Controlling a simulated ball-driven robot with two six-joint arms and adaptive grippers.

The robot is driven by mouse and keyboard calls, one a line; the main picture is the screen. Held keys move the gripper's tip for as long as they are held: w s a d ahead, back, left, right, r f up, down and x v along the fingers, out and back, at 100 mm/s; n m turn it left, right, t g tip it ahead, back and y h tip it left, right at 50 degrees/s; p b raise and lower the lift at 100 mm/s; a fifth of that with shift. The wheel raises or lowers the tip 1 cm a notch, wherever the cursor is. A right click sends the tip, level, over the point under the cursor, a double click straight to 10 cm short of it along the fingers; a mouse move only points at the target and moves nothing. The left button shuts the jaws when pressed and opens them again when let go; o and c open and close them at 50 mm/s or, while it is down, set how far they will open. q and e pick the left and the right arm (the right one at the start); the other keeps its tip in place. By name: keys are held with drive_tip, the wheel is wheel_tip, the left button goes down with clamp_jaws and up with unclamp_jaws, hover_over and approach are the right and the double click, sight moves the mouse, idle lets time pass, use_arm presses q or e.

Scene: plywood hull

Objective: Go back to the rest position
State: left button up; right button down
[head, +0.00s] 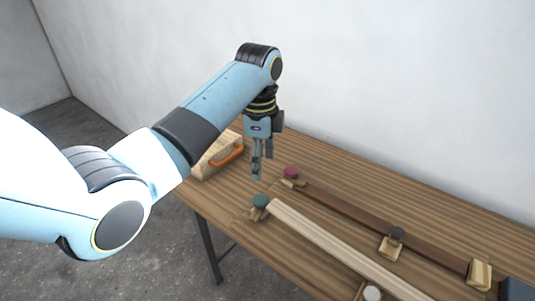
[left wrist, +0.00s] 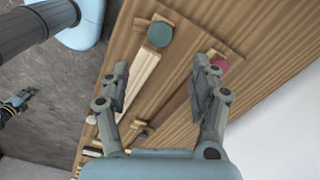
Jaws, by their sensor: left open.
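My left gripper (head: 262,165) points down above the far left part of the wooden table (head: 330,168). Its jaws are open with nothing between them. In the left wrist view its two fingers (left wrist: 160,82) stand apart, with the table top and two strips below them. What looks like my right gripper (left wrist: 18,104) shows small at the left edge of the left wrist view, over the grey floor. It is too small to tell whether it is open. It is not in the head view.
A pale strip (head: 335,243) by a green knob (head: 261,201) and a dark brown strip (head: 385,220) by a red knob (head: 291,172) lie on the table. A wooden piece with an orange handle (head: 227,157) sits behind my arm. A white wall (head: 400,80) stands behind.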

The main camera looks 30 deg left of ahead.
use_arm(q)
drive_tip(key=s+f+n+t, duration=0.1)
drive_tip(key=s+n, duration=0.2)
drive_tip(key=s, duration=0.3)
drive_tip(key=s+f+n, duration=0.2)
drive_tip(key=s, duration=0.4)
drive_tip(key=s+d+r+n+t, duration=0.1)
drive_tip(key=s+r+n, duration=0.3)
drive_tip(key=s, duration=0.3)
drive_tip(key=s+d+r+n+t, duration=0.2)
drive_tip(key=s+r+n, duration=0.2)
drive_tip(key=s, duration=0.4)
drive_tip(key=s+a+f+g+y+b, duration=0.2)
drive_tip(key=f+b, duration=1)
drive_tip(key=f, duration=2.9)
drive_tip(key=s+a+f+b, duration=0.1)
drive_tip(key=s+f+b, duration=0.3)
drive_tip(key=s+f, duration=0.5)
drive_tip(key=s+a+f+g+h+b, duration=0.1)
drive_tip(key=s+f+b, duration=0.4)
drive_tip(key=f, duration=0.9)
drive_tip(key=s, duration=0.3)
drive_tip(key=shift+s+f, duration=0.15)
drive_tip(key=shift+s, duration=0.2)
